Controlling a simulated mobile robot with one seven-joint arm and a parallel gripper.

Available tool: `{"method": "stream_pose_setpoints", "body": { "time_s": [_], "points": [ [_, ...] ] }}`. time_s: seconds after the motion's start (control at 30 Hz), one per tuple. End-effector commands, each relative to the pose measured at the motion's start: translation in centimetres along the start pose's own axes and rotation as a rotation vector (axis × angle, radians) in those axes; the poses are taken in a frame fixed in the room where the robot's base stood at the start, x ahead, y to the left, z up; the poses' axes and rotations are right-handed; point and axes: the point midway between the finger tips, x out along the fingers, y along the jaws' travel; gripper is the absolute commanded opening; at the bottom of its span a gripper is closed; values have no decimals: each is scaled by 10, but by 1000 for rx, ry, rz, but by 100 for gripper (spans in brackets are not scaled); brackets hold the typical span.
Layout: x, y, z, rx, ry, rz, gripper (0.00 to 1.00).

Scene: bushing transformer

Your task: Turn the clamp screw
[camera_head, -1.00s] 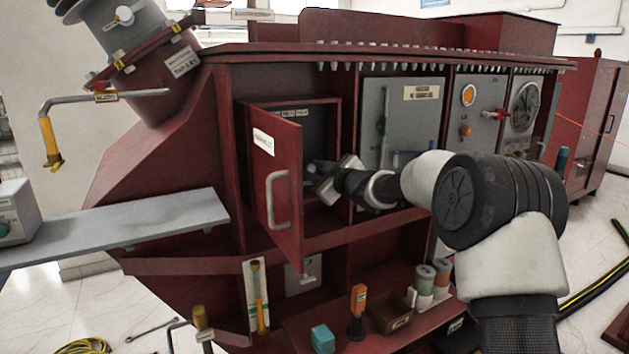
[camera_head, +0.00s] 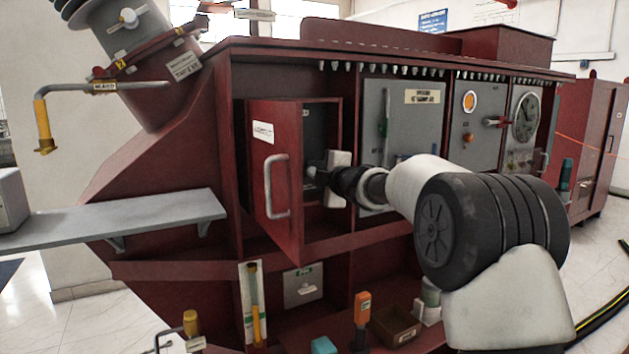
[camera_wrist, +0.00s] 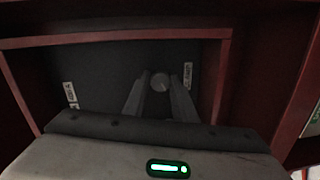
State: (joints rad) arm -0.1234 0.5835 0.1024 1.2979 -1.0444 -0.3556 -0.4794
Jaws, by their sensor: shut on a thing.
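The clamp screw (camera_wrist: 160,81) shows in the wrist view as a small round grey head in front of a dark back panel. My gripper (camera_wrist: 158,88) has one finger on each side of it and is shut on it. In the head view, my gripper (camera_head: 314,172) reaches into the open red compartment, and the screw cannot be made out there. The compartment's red door (camera_head: 272,195) with its grey handle stands swung open to the left of my gripper.
The compartment's red frame (camera_wrist: 120,38) surrounds my gripper closely. Small white labels (camera_wrist: 71,94) sit on the back panel. A grey panel (camera_head: 430,110) is to the right. A grey shelf (camera_head: 120,220) juts out left. Tools and a brown box (camera_head: 395,326) stand below.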

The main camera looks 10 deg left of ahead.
Motion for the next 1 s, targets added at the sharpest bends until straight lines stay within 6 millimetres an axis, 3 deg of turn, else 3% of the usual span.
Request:
{"method": "stream_pose_setpoints", "body": {
  "time_s": [0.67,0.7,0.77,1.0],
  "points": [
    [0,-3,0,-58,-6,1,2],
    [0,-3,0,-57,-6,1,31],
    [0,-2,0,-57,-6,1,41],
    [0,-1,0,-57,-5,3,43]
  ]
}}
